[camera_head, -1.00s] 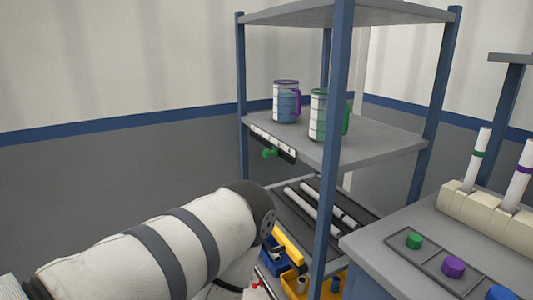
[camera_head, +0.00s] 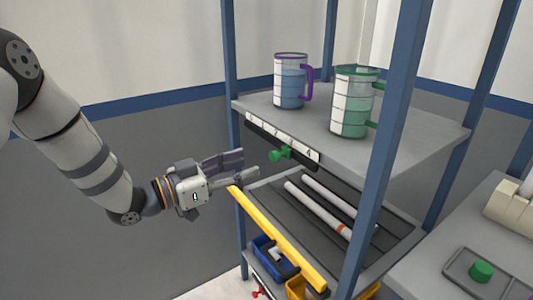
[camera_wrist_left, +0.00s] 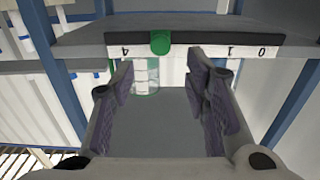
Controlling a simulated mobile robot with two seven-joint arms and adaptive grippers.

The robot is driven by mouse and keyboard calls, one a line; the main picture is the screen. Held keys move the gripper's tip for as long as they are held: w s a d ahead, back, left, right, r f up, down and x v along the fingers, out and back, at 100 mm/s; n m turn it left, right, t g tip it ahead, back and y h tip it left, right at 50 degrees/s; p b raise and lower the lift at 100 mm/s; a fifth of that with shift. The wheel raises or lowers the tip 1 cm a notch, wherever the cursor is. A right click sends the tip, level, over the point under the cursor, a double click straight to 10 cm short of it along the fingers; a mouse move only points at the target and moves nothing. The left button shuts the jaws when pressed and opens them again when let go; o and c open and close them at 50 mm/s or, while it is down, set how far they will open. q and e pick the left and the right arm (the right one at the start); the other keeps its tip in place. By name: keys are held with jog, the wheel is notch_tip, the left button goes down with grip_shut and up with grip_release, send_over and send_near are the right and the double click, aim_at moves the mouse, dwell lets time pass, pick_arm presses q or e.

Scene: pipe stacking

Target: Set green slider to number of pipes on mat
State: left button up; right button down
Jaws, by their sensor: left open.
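The green slider knob (camera_head: 281,155) sits on a white numbered strip (camera_head: 262,138) along the front edge of the upper shelf. In the left wrist view the knob (camera_wrist_left: 160,42) is just beside the inverted 4, on the side toward 1 and 0. Two white pipes lie on the dark mat (camera_head: 283,207) on the lower shelf: one with an orange band (camera_head: 316,209) and another behind it (camera_head: 335,200). My left gripper (camera_head: 250,163) is open and empty, left of the knob and apart from it. My right gripper is out of view.
A purple-handled jug (camera_head: 290,82) and green-handled jug (camera_head: 352,102) stand on the upper shelf. A blue post (camera_head: 393,130) rises at the front. A yellow bar (camera_head: 277,237) edges the lower shelf. A green button (camera_head: 481,271) sits at right.

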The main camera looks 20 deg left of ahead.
aim_at(272, 158)
pick_arm(q)
jog(key=x, duration=0.8)
jog(key=shift+f+b, duration=0.3)
jog(key=shift+b, duration=0.1)
jog(key=shift+w+d+r, duration=0.1)
jog(key=shift+w+d, duration=0.25)
jog(key=shift+w, duration=0.1)
grip_shut()
